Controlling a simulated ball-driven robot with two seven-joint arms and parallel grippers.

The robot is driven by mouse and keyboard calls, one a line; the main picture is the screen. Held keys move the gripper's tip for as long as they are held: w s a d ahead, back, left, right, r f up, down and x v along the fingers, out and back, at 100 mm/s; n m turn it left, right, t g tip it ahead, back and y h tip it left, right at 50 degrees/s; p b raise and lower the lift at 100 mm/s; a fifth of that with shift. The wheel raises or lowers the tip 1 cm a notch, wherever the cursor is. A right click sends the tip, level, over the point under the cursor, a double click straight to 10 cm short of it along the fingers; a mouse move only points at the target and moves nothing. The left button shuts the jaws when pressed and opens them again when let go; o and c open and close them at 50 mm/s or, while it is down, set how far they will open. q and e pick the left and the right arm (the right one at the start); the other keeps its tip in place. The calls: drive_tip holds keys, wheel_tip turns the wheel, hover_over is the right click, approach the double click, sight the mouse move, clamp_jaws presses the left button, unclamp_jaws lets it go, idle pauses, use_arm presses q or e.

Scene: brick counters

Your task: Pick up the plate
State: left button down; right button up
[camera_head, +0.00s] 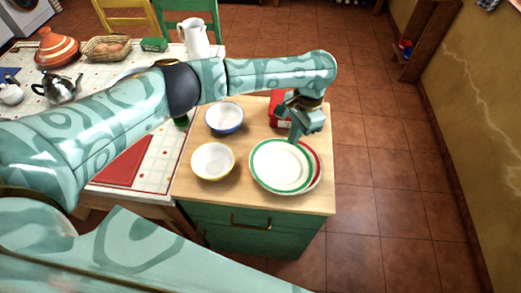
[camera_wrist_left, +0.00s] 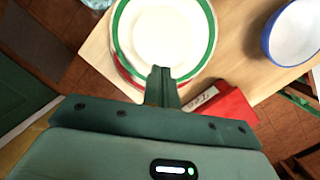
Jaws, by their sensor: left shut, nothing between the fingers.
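A white plate with a green rim (camera_head: 280,166) lies on a wooden counter top, stacked on a red-rimmed plate (camera_head: 318,168) that shows at its right edge. My left gripper (camera_head: 294,137) is over the far edge of the plates, its fingers shut and empty. In the left wrist view the shut fingertips (camera_wrist_left: 161,72) overlap the rim of the green-rimmed plate (camera_wrist_left: 205,45); I cannot tell whether they touch it. The red-rimmed plate (camera_wrist_left: 124,72) peeks out below it. My right gripper is not in view.
A yellow-rimmed bowl (camera_head: 212,162) and a blue bowl (camera_head: 224,118) stand left of the plates. A red box (camera_head: 281,106) stands just behind my left gripper. The tiled table (camera_head: 157,160) at left holds a teapot (camera_head: 60,88) and white pitcher (camera_head: 194,38). Open floor lies right.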

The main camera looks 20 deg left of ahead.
sight(263, 167)
use_arm(q)
drive_tip(key=shift+m+y, duration=0.5)
drive_tip(key=b+x, duration=0.1)
drive_tip(key=x, duration=0.2)
drive_tip(key=a+b+x, duration=0.1)
drive_tip(key=b+x, duration=0.1)
drive_tip(key=x, duration=0.1)
drive_tip(key=b+x, duration=0.1)
drive_tip(key=x, duration=0.3)
drive_tip(key=shift+s+a+b, duration=0.15)
drive_tip(key=shift+a+b, duration=0.15)
drive_tip(key=shift+s+a+r, duration=0.15)
drive_tip(key=shift+s+a, duration=0.95)
drive_tip(key=shift+a, duration=0.05)
drive_tip(key=shift+s+a, duration=0.3)
drive_tip(key=shift+s, duration=0.05)
